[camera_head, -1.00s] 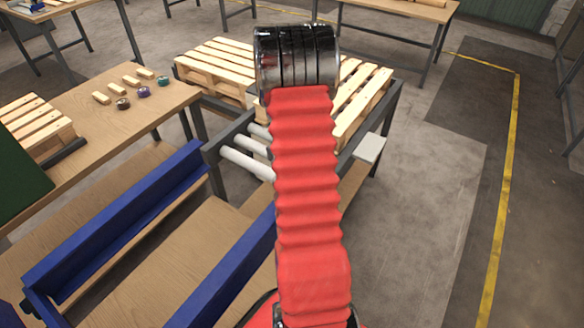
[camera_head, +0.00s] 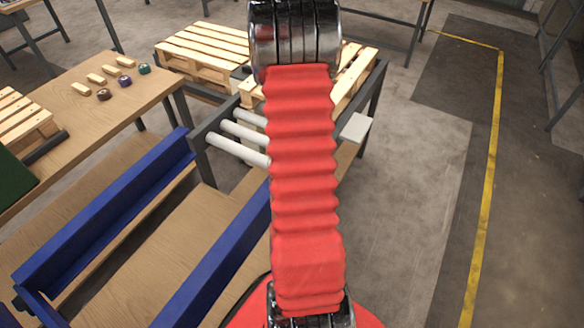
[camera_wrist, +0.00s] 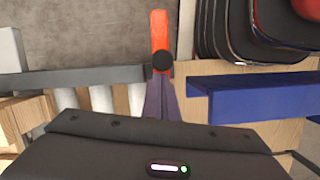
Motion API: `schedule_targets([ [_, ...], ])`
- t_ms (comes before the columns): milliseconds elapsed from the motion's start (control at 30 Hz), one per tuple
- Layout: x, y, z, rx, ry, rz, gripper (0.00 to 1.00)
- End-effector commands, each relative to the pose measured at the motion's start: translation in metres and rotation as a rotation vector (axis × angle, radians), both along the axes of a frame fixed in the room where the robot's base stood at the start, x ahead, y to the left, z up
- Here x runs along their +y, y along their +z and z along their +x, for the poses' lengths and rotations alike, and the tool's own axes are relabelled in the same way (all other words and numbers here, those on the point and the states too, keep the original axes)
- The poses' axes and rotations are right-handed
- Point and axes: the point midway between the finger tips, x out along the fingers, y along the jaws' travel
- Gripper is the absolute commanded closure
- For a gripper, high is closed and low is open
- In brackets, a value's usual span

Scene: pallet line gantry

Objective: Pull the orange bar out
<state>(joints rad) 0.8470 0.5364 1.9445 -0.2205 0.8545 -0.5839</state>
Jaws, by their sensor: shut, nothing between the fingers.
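The orange bar (camera_wrist: 159,27) shows at the top middle of the wrist view, pointing up the picture. A round black knob (camera_wrist: 162,60) sits at its lower end. My gripper (camera_wrist: 162,84) is in the wrist view just below the knob, its narrow dark fingers together and empty. The fingertips overlap or come close to the knob in the picture; I cannot tell whether they touch. In the head view my red-sleeved arm hides the gripper and the orange bar.
White rollers (camera_head: 238,150) in a dark frame stand beside blue rails (camera_head: 110,215). Wooden pallets (camera_head: 200,52) lie behind. A table (camera_head: 95,120) at left holds small wooden blocks and coloured rings. Open floor (camera_head: 430,180) lies to the right.

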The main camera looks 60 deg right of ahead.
Motion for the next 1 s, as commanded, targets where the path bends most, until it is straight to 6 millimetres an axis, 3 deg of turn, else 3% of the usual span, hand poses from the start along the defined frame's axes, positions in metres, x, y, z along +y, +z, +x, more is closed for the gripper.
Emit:
schedule_targets([
  [200,-0.003,0.0,-0.038,0.001,-0.004,0.001,1.0],
  [333,-0.004,0.0,-0.049,0.001,-0.001,0.001,1.0],
  [767,-0.004,0.0,-0.052,0.007,0.0,0.004,1.0],
  [1000,-0.006,-0.001,-0.038,0.003,0.002,0.002,1.0],
])
